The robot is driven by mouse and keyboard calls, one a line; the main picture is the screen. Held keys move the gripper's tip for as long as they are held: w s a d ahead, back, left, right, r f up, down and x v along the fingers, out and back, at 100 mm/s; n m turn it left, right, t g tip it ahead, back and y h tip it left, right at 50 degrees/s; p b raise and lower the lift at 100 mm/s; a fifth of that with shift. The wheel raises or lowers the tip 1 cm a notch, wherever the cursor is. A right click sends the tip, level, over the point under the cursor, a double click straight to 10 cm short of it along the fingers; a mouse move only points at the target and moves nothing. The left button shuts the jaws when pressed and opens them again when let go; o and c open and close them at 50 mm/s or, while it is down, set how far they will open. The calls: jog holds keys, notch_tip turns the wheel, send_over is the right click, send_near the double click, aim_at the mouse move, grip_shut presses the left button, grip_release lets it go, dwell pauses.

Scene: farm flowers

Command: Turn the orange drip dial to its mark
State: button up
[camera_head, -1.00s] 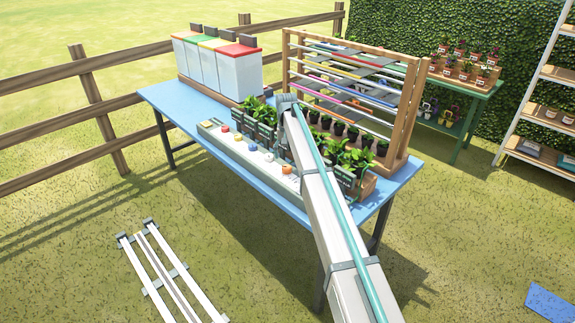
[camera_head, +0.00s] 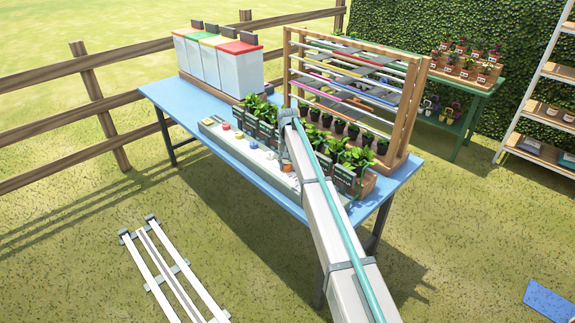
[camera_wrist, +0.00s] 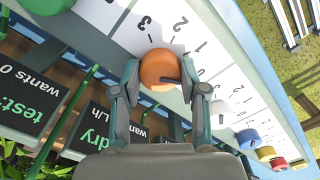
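The orange drip dial (camera_wrist: 160,69) sits on the white panel (camera_wrist: 105,14), with a dark pointer line on its top toward the lower right. In the wrist view my gripper (camera_wrist: 160,78) has one finger on each side of the dial. The fingers are spread about the dial's width; whether they touch it is unclear. In the head view the dial (camera_head: 287,167) shows beside my arm, and my fingers are hidden.
White, blue, yellow and red dials (camera_wrist: 265,153) continue along the panel. Dark signs (camera_wrist: 32,98) and potted plants (camera_head: 262,115) stand close behind it. A wooden rack (camera_head: 400,100) and lidded bins (camera_head: 240,72) stand on the blue table (camera_head: 180,95).

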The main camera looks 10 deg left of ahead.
jog(key=c, duration=0.5)
jog(key=shift+n, duration=0.3)
jog(key=n+b, duration=0.1)
jog(key=n, duration=0.2)
jog(key=shift+n, duration=2.1)
jog(key=o, duration=1.1)
